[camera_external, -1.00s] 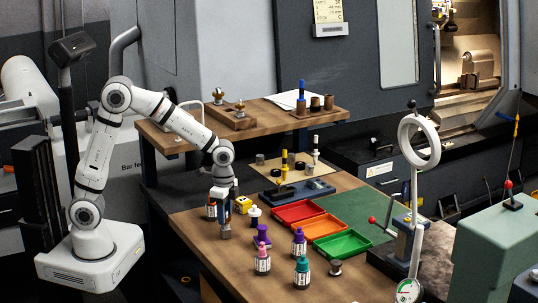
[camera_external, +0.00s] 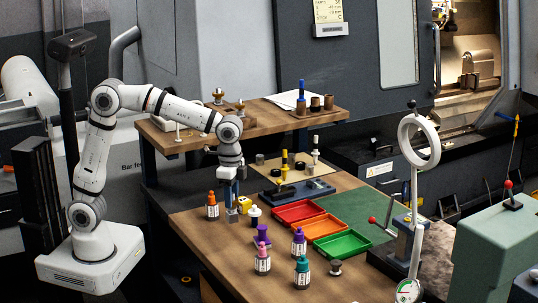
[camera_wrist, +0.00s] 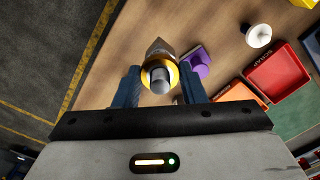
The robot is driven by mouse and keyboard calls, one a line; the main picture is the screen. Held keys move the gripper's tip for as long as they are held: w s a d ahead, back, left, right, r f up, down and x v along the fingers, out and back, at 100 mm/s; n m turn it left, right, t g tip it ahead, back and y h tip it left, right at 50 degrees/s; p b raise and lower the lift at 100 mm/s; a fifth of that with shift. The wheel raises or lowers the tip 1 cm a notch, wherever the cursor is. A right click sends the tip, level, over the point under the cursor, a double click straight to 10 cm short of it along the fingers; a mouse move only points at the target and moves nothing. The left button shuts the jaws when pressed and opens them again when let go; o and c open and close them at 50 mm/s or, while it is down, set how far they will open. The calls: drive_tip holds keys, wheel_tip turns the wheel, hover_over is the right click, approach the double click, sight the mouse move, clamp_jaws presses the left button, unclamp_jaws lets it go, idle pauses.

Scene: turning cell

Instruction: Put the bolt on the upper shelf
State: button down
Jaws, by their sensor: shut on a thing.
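My gripper (camera_external: 229,191) points down over the left part of the bench, its blue fingers shut on the bolt. The bolt (camera_external: 231,215) shows as a grey piece below the fingertips. In the wrist view it is a grey metal piece (camera_wrist: 160,79) with a yellow ring around it, between the two fingers (camera_wrist: 160,90). It appears held above the bench top, but the gap is hard to judge. The upper shelf (camera_external: 275,118) is the raised wooden board at the back, higher than the bolt.
On the shelf are brass-topped pieces (camera_external: 218,96), paper (camera_external: 288,98) and brown cylinders (camera_external: 328,102). An orange-capped bottle (camera_external: 212,207) and a yellow block (camera_external: 244,204) stand close to the bolt. Red (camera_external: 298,212), orange and green (camera_external: 342,244) trays lie right.

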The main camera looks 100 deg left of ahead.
drive_tip(key=w+d+r, duration=0.1)
drive_tip(key=w+d, duration=0.2)
drive_tip(key=d, duration=0.5)
drive_tip(key=s+a, duration=0.1)
drive_tip(key=a, duration=0.2)
drive_tip(key=s+a, duration=0.1)
drive_tip(key=a, duration=0.2)
drive_tip(key=s+a+f, duration=0.1)
drive_tip(key=a, duration=0.2)
drive_tip(key=shift+s, duration=0.25)
drive_tip(key=s+a+f, duration=0.1)
drive_tip(key=s+a, duration=0.3)
drive_tip(key=a, duration=0.3)
drive_tip(key=shift+s+a+f+m, duration=0.2)
drive_tip(key=shift+s+a+m, duration=0.1)
drive_tip(key=shift+s+m, duration=0.1)
wheel_tip(320, 180, down, 10)
drive_tip(key=shift+r+p, duration=0.15)
drive_tip(key=shift+p, duration=0.35)
drive_tip(key=c, duration=0.9)
unclamp_jaws()
